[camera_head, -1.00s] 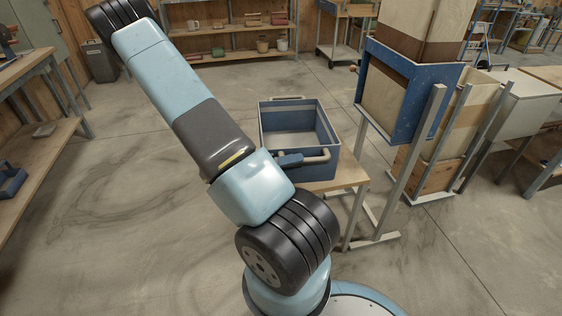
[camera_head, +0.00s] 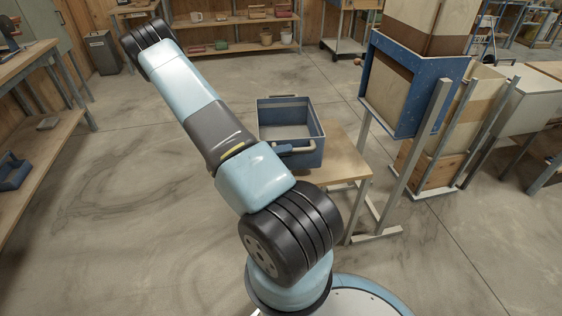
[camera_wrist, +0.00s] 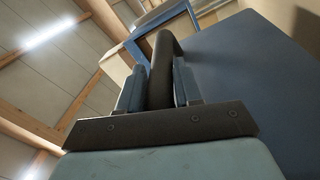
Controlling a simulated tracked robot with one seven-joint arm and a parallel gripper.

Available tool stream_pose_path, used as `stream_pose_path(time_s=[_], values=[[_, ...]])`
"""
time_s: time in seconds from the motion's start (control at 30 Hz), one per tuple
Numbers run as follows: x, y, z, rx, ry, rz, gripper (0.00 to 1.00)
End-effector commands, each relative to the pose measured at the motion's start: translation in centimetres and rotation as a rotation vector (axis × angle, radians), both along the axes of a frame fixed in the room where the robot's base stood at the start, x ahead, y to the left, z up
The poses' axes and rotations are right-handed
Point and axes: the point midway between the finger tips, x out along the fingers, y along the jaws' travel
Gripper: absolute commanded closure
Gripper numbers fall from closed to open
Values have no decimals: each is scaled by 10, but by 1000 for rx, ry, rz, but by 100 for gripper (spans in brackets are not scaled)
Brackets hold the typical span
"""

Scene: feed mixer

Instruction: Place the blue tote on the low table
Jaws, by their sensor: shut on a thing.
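In the wrist view my gripper (camera_wrist: 158,85) is shut on the dark-looking handle bar, and the tote's blue wall (camera_wrist: 250,80) fills the right side. My gripper is mostly hidden behind my arm in the head view.
A blue-framed feed hopper (camera_head: 415,85) on metal legs stands right behind the table. A workbench (camera_head: 35,150) is at the left. Shelves with pots (camera_head: 240,48) and a grey bin (camera_head: 102,52) are at the back. The floor between is clear.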

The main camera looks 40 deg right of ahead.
Motion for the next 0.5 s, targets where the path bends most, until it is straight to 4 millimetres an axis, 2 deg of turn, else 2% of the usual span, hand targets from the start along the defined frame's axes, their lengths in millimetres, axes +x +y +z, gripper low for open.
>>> stream_pose_path(time_s=[0.27,0.5], values=[[8,-6,-12,-3,-1,0,100],[9,-6,-37,-3,0,-2,100]])
